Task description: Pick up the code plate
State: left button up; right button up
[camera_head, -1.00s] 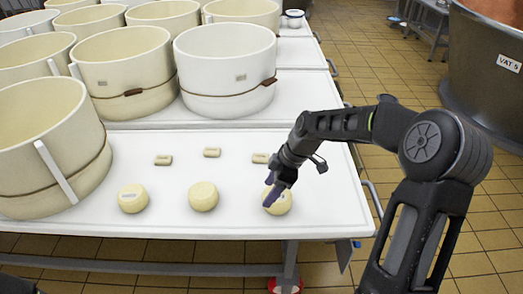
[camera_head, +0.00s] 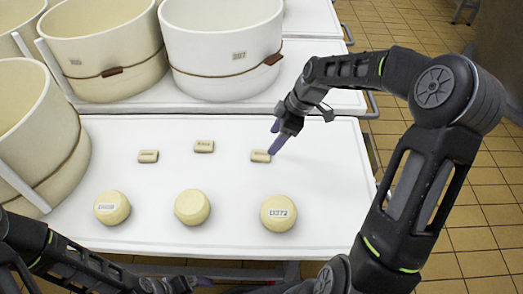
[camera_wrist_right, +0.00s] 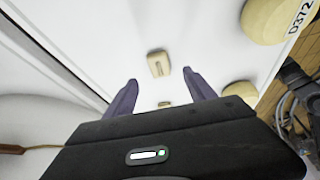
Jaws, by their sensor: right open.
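Three small beige code plates lie in a row on the white table (camera_head: 232,180): left plate (camera_head: 148,156), middle plate (camera_head: 204,146) and right plate (camera_head: 261,157). My right gripper (camera_head: 277,141), with purple fingers, is open just above the right plate and partly overlaps it in the head view. In the right wrist view, that plate (camera_wrist_right: 158,64) lies ahead of the gap between the open fingers (camera_wrist_right: 159,80), with nothing held.
Three round cheeses with labels stand in front of the plates: left cheese (camera_head: 112,209), middle cheese (camera_head: 192,209) and right cheese (camera_head: 278,215), which reads 0372 in the wrist view (camera_wrist_right: 262,22). Bare table surrounds the plates.

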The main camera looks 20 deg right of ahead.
aim_at(262, 154)
jog(key=shift+f, duration=0.1)
jog(key=shift+x, duration=1.25)
jog(key=b+x, duration=0.1)
jog(key=x, duration=0.4)
jog(key=shift+w+a+b, duration=0.15)
jog(key=shift+w+b, duration=0.1)
jog(key=shift+b, duration=0.1)
grip_shut()
